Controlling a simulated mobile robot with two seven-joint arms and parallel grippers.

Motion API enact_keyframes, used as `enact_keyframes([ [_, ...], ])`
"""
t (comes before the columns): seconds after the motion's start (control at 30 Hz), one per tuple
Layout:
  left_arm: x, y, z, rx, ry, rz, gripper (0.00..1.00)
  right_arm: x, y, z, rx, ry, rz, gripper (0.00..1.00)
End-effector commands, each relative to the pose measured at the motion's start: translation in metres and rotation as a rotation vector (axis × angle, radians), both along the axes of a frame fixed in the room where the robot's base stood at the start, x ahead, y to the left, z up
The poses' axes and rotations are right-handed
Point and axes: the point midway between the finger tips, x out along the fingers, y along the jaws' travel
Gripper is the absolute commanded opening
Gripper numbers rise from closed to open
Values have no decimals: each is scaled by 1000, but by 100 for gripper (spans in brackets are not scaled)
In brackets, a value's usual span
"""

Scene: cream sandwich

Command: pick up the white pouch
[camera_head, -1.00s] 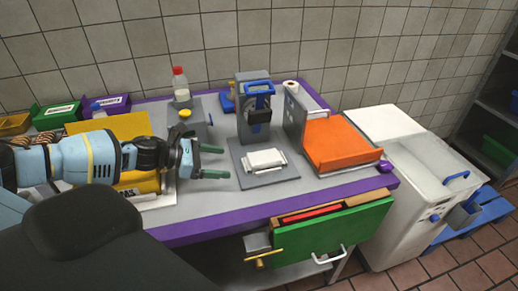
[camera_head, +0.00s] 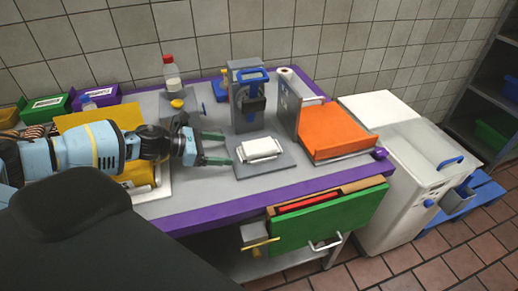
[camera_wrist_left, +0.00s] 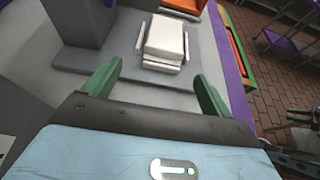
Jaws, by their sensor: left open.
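The white pouch (camera_head: 260,147) lies flat on the grey base plate (camera_head: 284,165) of a press-like device with a blue handle. In the left wrist view the pouch (camera_wrist_left: 165,38) lies ahead of the fingertips, roughly between their lines, on a pale holder. My left gripper (camera_head: 222,148) is open and empty, just left of the plate, its green fingers pointing toward the pouch. The fingers (camera_wrist_left: 157,76) do not touch the pouch.
The device's grey column (camera_head: 247,110) stands behind the pouch. An orange tray (camera_head: 333,131) is at the right. A bottle (camera_head: 171,76) and yellow button (camera_head: 177,103) stand behind my gripper. A green-fronted drawer (camera_head: 330,219) hangs open below the purple table edge (camera_head: 225,208).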

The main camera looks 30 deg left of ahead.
Motion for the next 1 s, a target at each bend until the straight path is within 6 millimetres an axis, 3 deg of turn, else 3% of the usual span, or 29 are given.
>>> enact_keyframes([
  [0.4, 28, -30, -17, -2, -6, 0, 85, 12, 2, 16, 6, -35, -7, 36],
  [0.73, 32, -34, -23, 0, -1, 0, 85, 11, 2, 15, 6, -30, -8, 36],
  [1.0, 32, -34, -23, 0, -1, 0, 52, 10, 1, 14, 4, -29, -6, 36],
])
